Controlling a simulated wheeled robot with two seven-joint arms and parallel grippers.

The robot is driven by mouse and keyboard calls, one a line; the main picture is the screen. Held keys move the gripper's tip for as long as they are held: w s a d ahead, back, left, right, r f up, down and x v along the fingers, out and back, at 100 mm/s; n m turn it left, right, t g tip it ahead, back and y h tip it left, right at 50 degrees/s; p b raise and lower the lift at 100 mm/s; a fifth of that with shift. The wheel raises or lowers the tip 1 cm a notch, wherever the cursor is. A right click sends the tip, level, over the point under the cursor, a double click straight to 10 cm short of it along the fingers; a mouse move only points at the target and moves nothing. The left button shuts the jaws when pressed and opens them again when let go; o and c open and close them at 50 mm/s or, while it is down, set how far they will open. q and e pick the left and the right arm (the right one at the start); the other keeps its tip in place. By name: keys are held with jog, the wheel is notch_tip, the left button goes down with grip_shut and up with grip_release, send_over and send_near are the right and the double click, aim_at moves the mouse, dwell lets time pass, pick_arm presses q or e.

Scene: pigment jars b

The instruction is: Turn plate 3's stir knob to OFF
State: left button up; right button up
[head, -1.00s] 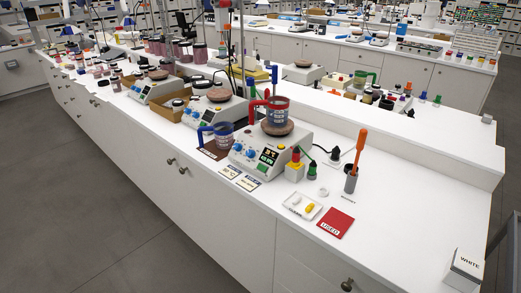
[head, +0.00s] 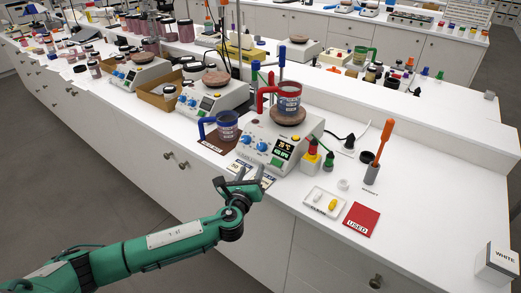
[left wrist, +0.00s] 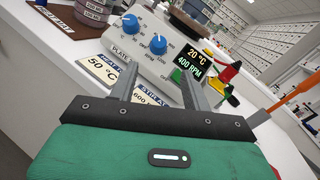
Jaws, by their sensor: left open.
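The nearest hot plate (head: 283,146) has two blue knobs on its sloped front and a beaker with a red handle (head: 288,98) on its round top. Its display (left wrist: 195,60) reads 20 °C and 400 RPM. In the left wrist view the right-hand blue knob (left wrist: 158,44) is beside the display, and the other blue knob (left wrist: 131,22) is further left. The panel shows "PLATE", but its number is not legible. My left gripper (head: 240,181) is open and empty, in front of the panel and apart from the knobs. My right gripper is not in view.
Cards reading 50 °C and 600 (left wrist: 101,70) lie in front of the plate. A blue-handled beaker (head: 227,125) stands at its left. A tray (head: 313,204), red USED card (head: 361,219) and orange-handled tool (head: 383,142) are at right. More hot plates stand further left.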

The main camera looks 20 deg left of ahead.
aim_at(260, 149)
pick_arm(q)
jog(key=w, duration=0.3)
jog(key=w+p, duration=0.1)
jog(key=w, duration=0.5)
jog(key=shift+a, duration=0.25)
jog(key=shift+w, duration=0.85)
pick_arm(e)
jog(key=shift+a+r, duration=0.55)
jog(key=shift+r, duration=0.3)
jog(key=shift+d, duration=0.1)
pick_arm(q)
jog(key=shift+c, duration=0.7)
jog(key=shift+f, duration=0.1)
jog(key=c, duration=0.9)
jog(key=shift+o, duration=0.2)
jog(key=shift+p, duration=0.3)
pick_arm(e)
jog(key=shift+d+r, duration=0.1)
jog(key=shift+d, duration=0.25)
pick_arm(q)
jog(key=shift+n+y, duration=0.3)
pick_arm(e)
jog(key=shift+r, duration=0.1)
